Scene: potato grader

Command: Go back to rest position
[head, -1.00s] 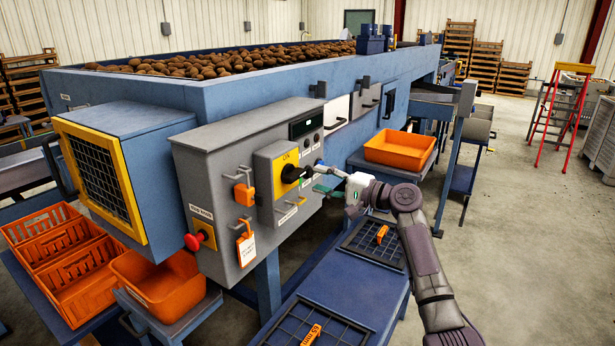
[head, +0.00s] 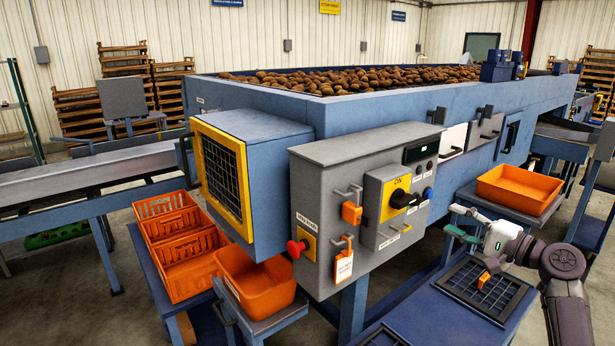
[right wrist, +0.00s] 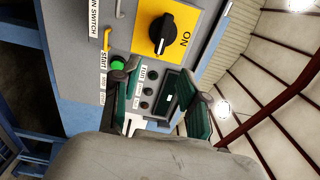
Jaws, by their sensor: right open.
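My right gripper (head: 459,224) is open and empty at the right of the head view, in front of the grader and apart from its control box (head: 335,215). Its two green-padded fingers also show in the right wrist view (right wrist: 165,100). The yellow switch plate with the black rotary knob (head: 402,199) is on the control box, left of the gripper. The knob shows larger in the right wrist view (right wrist: 160,32), with a green button (right wrist: 118,64) below it. My left gripper is not in view.
A blue table with a black grid frame (head: 455,285) lies below my right arm. An orange bin (head: 520,188) stands behind the gripper. Orange crates (head: 180,245) and another orange bin (head: 255,285) stand at the left. The potato-filled hopper (head: 345,105) rises behind the control box.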

